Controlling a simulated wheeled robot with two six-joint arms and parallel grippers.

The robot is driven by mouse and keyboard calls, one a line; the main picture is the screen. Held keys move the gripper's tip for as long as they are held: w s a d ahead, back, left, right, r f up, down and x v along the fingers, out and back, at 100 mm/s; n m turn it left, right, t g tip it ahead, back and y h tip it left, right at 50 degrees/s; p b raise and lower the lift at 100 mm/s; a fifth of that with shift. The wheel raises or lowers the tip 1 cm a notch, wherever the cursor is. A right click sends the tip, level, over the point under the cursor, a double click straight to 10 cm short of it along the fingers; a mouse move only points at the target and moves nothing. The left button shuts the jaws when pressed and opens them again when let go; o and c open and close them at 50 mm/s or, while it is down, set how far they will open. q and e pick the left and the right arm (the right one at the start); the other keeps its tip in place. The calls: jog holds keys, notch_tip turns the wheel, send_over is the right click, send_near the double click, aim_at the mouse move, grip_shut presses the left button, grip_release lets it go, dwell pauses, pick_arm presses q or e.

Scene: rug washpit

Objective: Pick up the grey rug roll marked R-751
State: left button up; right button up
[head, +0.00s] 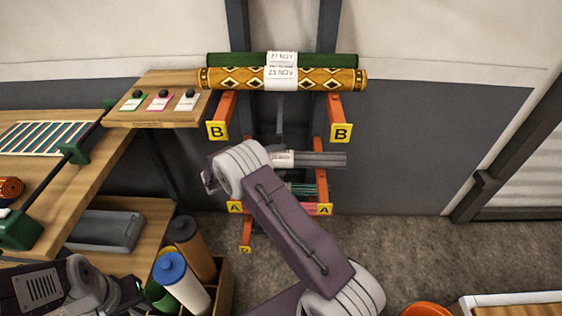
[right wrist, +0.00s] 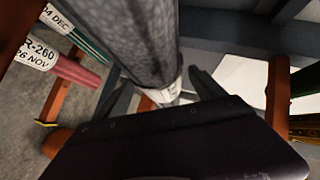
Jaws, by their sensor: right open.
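The grey rug roll (head: 328,160) lies level on the rack between the B and A signs. Its left part is hidden behind my right arm, and its white label is too small to read in the head view. In the right wrist view the grey roll (right wrist: 125,42) runs from the top edge down between the fingers, with part of a white label at its lower end. My right gripper (right wrist: 160,90) is open, with one finger on each side of the roll; I cannot tell whether they touch it.
A green roll (head: 222,60) and a yellow patterned roll (head: 330,79) lie above on the B arms. Lower are a green roll and a red roll, labelled R-260 (right wrist: 75,70). A wooden bench (head: 85,150) stands left, with upright rolls in a crate (head: 222,290) below.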

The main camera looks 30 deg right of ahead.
jog(key=shift+w+d+f, duration=0.1)
jog(key=shift+d+f, duration=0.1)
jog(key=shift+d, duration=0.35)
jog(key=shift+a, duration=0.1)
jog(key=shift+c, duration=1.2)
jog(key=shift+r, duration=0.1)
grip_shut()
